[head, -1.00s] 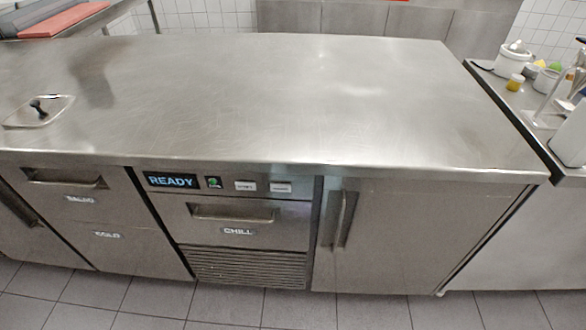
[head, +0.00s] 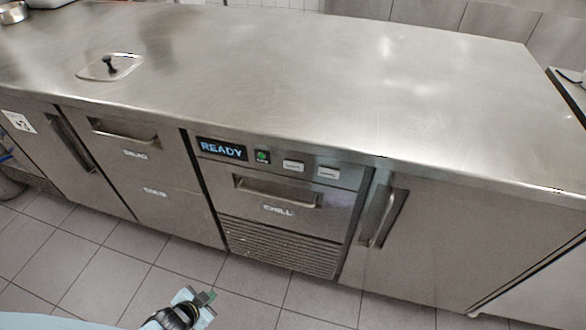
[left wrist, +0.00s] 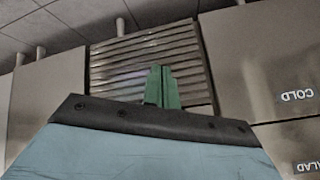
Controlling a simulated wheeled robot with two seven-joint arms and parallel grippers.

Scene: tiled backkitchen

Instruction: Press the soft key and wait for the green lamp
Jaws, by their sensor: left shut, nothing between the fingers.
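The control strip on the counter front holds a display reading READY (head: 222,149). Right of it is a small dark square lamp (head: 262,156) with a green spot. Two pale keys, the left one (head: 293,166) and the right one (head: 328,172), sit further right; their lettering is too small to read. My left gripper (head: 205,297) is low at the bottom of the head view, over the floor, well below and left of the keys. Its green fingers (left wrist: 162,87) are together and empty in the left wrist view, in front of the vent grille. My right gripper is not in view.
A door with a vertical handle (head: 384,217) is to the right. The steel worktop (head: 300,80) is mostly clear, and the tiled floor in front is open.

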